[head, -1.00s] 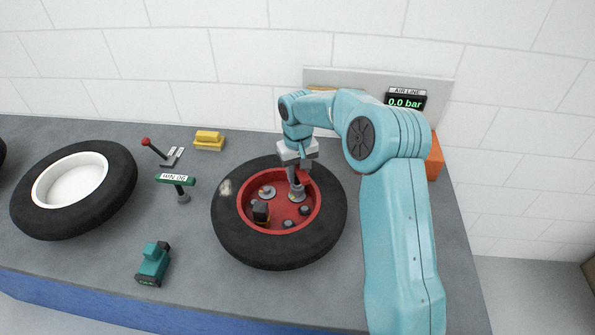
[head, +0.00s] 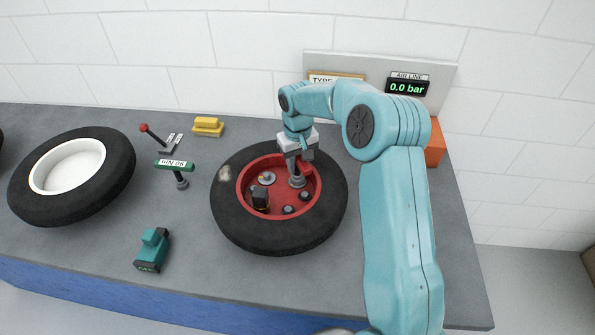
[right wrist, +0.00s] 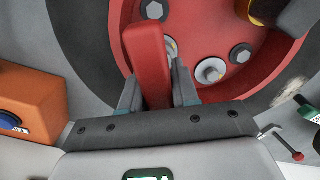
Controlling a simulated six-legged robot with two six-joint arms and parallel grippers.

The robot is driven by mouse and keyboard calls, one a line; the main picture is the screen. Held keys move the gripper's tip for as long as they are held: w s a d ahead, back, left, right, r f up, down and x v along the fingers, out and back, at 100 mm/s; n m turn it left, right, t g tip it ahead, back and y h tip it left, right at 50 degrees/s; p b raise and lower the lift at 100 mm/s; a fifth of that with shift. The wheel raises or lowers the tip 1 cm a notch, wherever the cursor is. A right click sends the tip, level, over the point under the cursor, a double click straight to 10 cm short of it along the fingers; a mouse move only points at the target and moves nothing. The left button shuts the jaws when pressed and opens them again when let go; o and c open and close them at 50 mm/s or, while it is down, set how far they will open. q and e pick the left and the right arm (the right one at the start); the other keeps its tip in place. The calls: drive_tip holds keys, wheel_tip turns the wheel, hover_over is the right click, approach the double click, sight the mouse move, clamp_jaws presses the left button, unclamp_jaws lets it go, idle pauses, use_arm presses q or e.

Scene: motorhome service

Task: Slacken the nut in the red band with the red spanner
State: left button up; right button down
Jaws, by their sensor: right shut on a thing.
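The red wheel (head: 246,200) lies flat inside a black tyre (head: 235,225) on the bench. Several nuts and studs sit on its red face, among them a dark nut (head: 288,210) and a hex nut (right wrist: 240,54). My right gripper (right wrist: 157,92) is over the far right part of the wheel, pointing down, shut on the red spanner (right wrist: 147,55). The spanner also shows in the head view (head: 305,167), just above a round grey fitting (head: 297,182). The spanner's far end is hidden, so I cannot tell whether it sits on a nut. My left gripper is out of view.
A second tyre with a white wheel (head: 72,165) lies at the left. A green-topped stand (head: 175,165), a teal device (head: 152,250) and a yellow block (head: 207,127) are between them. An orange box (right wrist: 30,105) is close to my right gripper.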

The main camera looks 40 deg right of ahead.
drive_tip(key=shift+n, duration=1)
drive_tip(key=shift+n+p, duration=0.4)
drive_tip(key=shift+n, duration=0.8)
drive_tip(key=shift+r, duration=0.15)
drive_tip(key=shift+r+p, duration=1.2)
drive_tip(key=shift+r, duration=0.45)
wheel_tip(320, 180, up, 4)
drive_tip(key=p, duration=0.3)
drive_tip(key=shift+r, duration=0.1)
